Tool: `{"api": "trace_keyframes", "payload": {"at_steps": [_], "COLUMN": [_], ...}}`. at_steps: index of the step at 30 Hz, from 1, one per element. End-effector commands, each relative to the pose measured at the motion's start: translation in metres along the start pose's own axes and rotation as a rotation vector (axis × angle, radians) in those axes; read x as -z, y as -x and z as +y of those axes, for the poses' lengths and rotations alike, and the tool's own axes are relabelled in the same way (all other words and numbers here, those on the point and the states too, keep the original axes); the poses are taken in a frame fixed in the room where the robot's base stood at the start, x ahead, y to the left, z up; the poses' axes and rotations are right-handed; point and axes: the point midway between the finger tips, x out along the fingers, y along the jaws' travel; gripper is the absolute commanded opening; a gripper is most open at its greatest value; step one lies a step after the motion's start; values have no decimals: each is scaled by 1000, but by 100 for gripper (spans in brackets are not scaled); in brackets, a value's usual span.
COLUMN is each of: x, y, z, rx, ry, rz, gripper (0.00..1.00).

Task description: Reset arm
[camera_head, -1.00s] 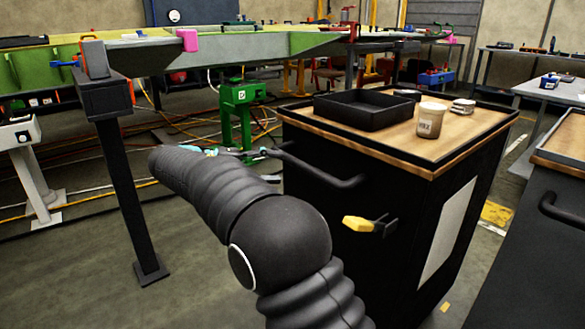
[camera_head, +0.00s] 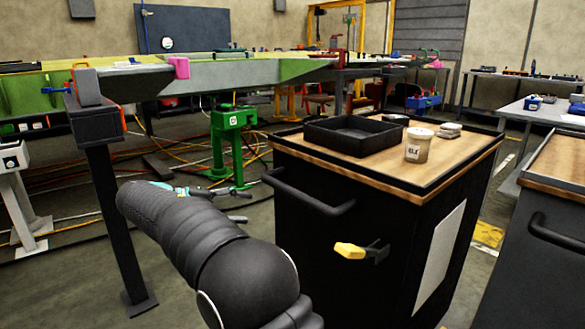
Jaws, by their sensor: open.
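My black, ribbed arm rises from the bottom of the head view and reaches up and left in front of the cart. My gripper (camera_head: 238,206) shows partly beyond the arm's far end, with teal and grey parts. Its two fingertips are apart, and no object shows between them. It is over the open floor, to the left of the cart in the picture. The arm hides part of the gripper.
A black cart (camera_head: 330,240) with a wooden top carries a black tray (camera_head: 353,148) and a labelled jar (camera_head: 419,150). A yellow-handled tool (camera_head: 350,250) is on its front. A green stand (camera_head: 232,150) and the long wing (camera_head: 240,74) are behind. A dark post (camera_head: 115,215) stands left.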

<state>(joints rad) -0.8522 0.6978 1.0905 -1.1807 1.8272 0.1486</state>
Motion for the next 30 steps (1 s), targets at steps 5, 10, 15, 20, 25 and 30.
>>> {"api": "trace_keyframes", "payload": {"at_steps": [5,10,15,20,25,30], "x": [3,-27,-74,-125,-178,-228], "y": [-14,-36,-60,-79,-95,-106], "z": [-67,-99,-114,-120,-122,-125], "rx": [169,369,579,756,910,1025], "ry": [162,222,201,124,3,-136], "rz": [92,148,182,203,215,219], "gripper": [50,50,50,50,50,50]}}
